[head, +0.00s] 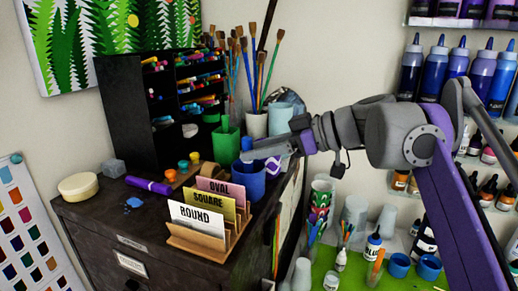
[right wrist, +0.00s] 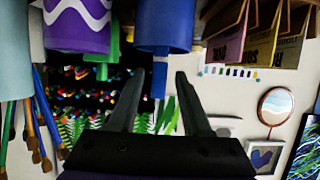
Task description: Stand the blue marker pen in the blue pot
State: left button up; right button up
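The blue pot (head: 251,184) stands on the dark cabinet top, behind the label holder. It also shows upside down at the top of the right wrist view (right wrist: 165,25). The blue marker pen (head: 246,144) stands upright in it, its upper end above the rim; this end also shows in the right wrist view (right wrist: 158,82). My right gripper (head: 253,153) reaches in from the right at the pen's height. In the right wrist view its fingers (right wrist: 158,73) are apart, with the pen's end seen between them and gaps on both sides. My left gripper is not in view.
A green pot (head: 226,148) stands left of the blue pot; a purple zigzag pot (right wrist: 75,25) is close by. A purple marker (head: 148,185) lies on the cabinet. The label holder (head: 198,243) is in front. A black rack (head: 125,110) and brushes stand behind.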

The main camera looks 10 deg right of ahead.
jog(key=shift+o, duration=0.3)
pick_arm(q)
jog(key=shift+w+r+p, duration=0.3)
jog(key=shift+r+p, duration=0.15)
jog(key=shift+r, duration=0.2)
pick_arm(e)
jog(key=v, duration=1)
jog(key=shift+s+d+r, duration=0.15)
jog(key=shift+s+d, duration=0.05)
jog(key=shift+d, duration=0.1)
